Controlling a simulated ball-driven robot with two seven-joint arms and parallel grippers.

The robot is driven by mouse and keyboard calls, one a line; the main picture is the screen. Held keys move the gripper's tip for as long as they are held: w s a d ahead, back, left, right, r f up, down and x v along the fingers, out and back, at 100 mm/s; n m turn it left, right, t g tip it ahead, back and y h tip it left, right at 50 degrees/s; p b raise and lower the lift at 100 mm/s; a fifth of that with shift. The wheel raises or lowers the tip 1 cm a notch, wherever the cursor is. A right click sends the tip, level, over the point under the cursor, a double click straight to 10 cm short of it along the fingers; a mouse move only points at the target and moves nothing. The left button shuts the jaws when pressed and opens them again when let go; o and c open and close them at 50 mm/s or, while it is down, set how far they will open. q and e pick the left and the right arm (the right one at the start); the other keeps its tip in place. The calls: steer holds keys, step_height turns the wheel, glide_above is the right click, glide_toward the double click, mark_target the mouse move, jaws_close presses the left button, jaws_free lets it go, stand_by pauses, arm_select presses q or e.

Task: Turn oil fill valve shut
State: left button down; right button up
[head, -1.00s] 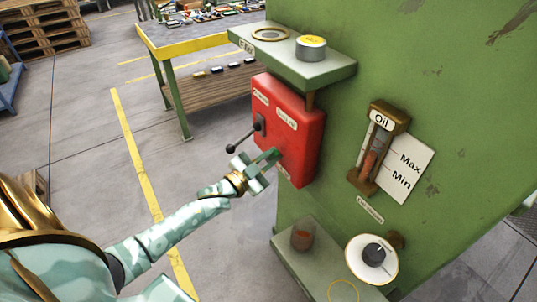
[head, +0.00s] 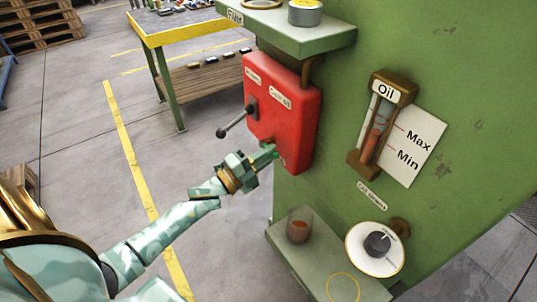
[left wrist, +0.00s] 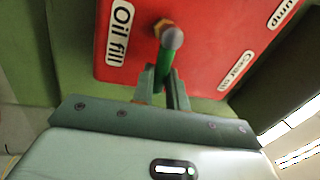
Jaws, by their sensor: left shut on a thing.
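The red oil box (head: 292,122) is fixed to the green machine; it fills the top of the left wrist view (left wrist: 205,50). The "Oil fill" label (left wrist: 120,33) is beside the oil fill valve's green handle (left wrist: 163,72), which has a grey rounded end and a brass fitting behind it. My left gripper (head: 268,156) is at the lower part of the box. In the left wrist view its fingers (left wrist: 163,88) are shut on the green handle, one on each side. In the head view the gripper mostly hides this handle. My right gripper is out of view.
A dark lever with a black knob (head: 222,132) sticks out from the box above my left gripper. A shelf (head: 315,40) juts out above. A lower ledge (head: 315,262) holds a cup (head: 299,226). An oil gauge (head: 378,130) and round dial (head: 375,247) are to the right.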

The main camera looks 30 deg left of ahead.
arm_select(q)
steer(key=shift+f+m+b, duration=0.35)
steer(key=shift+f+m, duration=0.1)
steer(key=shift+m, duration=0.35)
steer(key=shift+m+h, duration=0.3)
steer(key=c, duration=1.4)
jaws_free()
steer(key=shift+s, duration=0.1)
steer(key=p+v, duration=0.1)
steer(key=v, duration=1.5)
steer(key=shift+s+a+r, duration=0.1)
